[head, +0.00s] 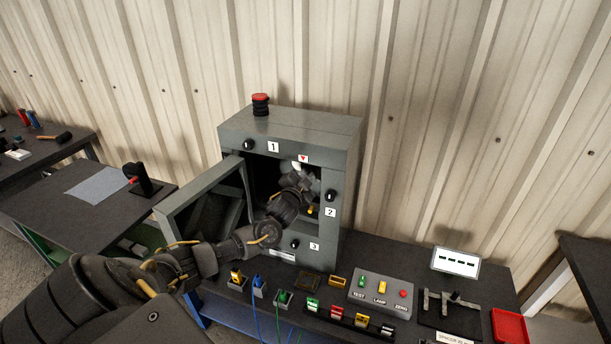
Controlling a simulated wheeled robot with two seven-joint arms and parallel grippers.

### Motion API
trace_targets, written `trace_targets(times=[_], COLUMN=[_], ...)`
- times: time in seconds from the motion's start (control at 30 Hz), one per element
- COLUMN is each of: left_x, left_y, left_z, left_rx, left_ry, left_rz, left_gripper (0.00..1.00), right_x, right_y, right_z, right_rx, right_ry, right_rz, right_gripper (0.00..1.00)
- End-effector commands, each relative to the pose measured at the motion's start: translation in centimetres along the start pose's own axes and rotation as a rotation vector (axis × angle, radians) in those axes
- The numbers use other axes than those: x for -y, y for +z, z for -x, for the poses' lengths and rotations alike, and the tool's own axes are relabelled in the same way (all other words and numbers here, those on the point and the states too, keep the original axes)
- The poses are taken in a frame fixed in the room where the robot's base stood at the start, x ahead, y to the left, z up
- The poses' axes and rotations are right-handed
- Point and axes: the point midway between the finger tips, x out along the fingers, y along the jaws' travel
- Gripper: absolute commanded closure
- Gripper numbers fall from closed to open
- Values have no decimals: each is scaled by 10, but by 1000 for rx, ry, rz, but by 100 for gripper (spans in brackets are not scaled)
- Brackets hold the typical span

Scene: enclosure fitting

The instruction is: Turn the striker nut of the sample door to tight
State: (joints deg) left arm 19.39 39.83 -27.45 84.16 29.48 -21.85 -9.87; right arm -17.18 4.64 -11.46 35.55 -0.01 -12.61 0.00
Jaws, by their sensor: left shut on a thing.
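The grey enclosure (290,127) stands on the dark bench against the wall. Its sample door (174,218) hangs open to the left, showing the dark inside. My left arm reaches across from the lower left, and my left gripper (304,181) is at the right part of the opening, below the red triangle mark. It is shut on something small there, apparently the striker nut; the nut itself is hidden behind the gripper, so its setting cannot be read. A small yellow part (311,210) shows just below the gripper. My right gripper is not in view.
Black knobs sit by labels 1 (248,145), 2 (330,195) and 3 (294,244). A red button (260,98) tops the enclosure. In front are coloured connectors, a button box (379,291) and a red tray (509,326). A side table (60,215) stands left.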

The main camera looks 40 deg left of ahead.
Motion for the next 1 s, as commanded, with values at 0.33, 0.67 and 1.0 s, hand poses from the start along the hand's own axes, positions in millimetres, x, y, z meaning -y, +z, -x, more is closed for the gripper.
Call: trace_targets(times=[0.33, 0.67, 1.0], left_x=[-2, -4, -5], left_y=[0, 1, 1], left_z=[0, 0, 0], left_rx=[-1, -1, -2], left_ry=[0, 0, -1], left_rz=[-323, -637, -959], left_gripper=[100, 100, 100], right_x=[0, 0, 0], right_y=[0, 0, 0], right_z=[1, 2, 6], right_rx=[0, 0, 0], right_ry=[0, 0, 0], right_rz=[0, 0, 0], right_gripper=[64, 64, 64])
